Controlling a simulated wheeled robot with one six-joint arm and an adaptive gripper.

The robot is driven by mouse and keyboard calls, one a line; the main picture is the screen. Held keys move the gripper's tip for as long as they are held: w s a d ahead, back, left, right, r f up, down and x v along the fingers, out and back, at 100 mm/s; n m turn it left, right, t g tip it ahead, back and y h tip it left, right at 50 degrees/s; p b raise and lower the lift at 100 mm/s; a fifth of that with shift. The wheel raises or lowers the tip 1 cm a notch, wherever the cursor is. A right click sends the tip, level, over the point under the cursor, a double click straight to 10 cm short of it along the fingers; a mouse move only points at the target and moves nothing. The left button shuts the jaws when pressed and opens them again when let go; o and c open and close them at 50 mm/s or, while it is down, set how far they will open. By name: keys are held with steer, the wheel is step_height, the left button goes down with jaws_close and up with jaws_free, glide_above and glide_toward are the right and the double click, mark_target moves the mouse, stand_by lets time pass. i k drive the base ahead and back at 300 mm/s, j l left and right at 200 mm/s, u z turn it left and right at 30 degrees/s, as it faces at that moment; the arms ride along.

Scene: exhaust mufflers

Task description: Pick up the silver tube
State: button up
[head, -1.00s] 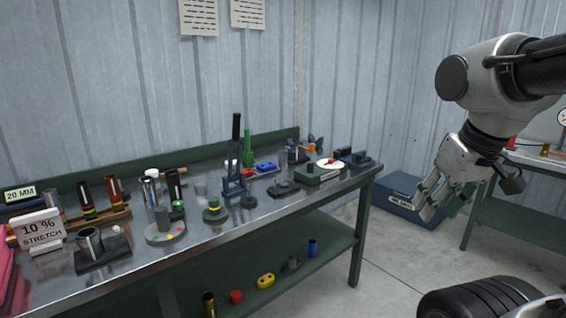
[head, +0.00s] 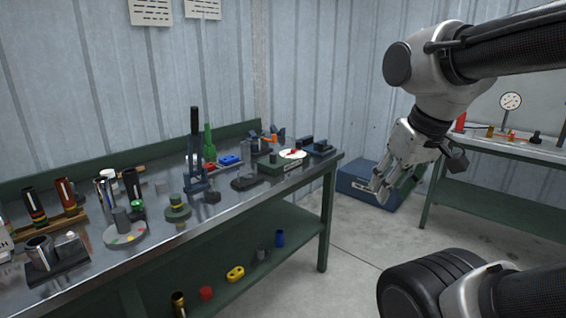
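A shiny silver tube (head: 103,192) stands upright among dark tubes at the left part of the workbench. A second grey metal tube (head: 40,252) sits in a black block nearer the front left; I cannot tell for certain which one the task names. My gripper (head: 379,192) is in the air to the right of the bench, well away from both tubes. It points down, its fingers look apart, and I see nothing held between them.
The workbench (head: 225,222) is crowded with small fixtures, including a round grey plate (head: 112,238) and a dark blue press (head: 194,160). A second table (head: 510,148) stands at right. Open floor lies between.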

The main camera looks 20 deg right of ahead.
mark_target(245, 146)
steer(key=i+l+u, duration=0.1)
steer(key=i+l, duration=0.15)
steer(key=i+l+u, duration=0.25)
steer(key=i+l, duration=0.25)
steer(key=i+l+u, duration=0.15)
steer(key=l, duration=0.25)
steer(key=i+l+u, duration=0.1)
steer(key=i+l, duration=0.25)
steer(key=i+l+u, duration=0.15)
steer(key=l, duration=0.2)
steer(key=i+l+u, duration=0.1)
steer(key=l, duration=0.3)
steer(key=i+l+u, duration=0.15)
steer(key=i+l, duration=0.15)
steer(key=l, duration=0.1)
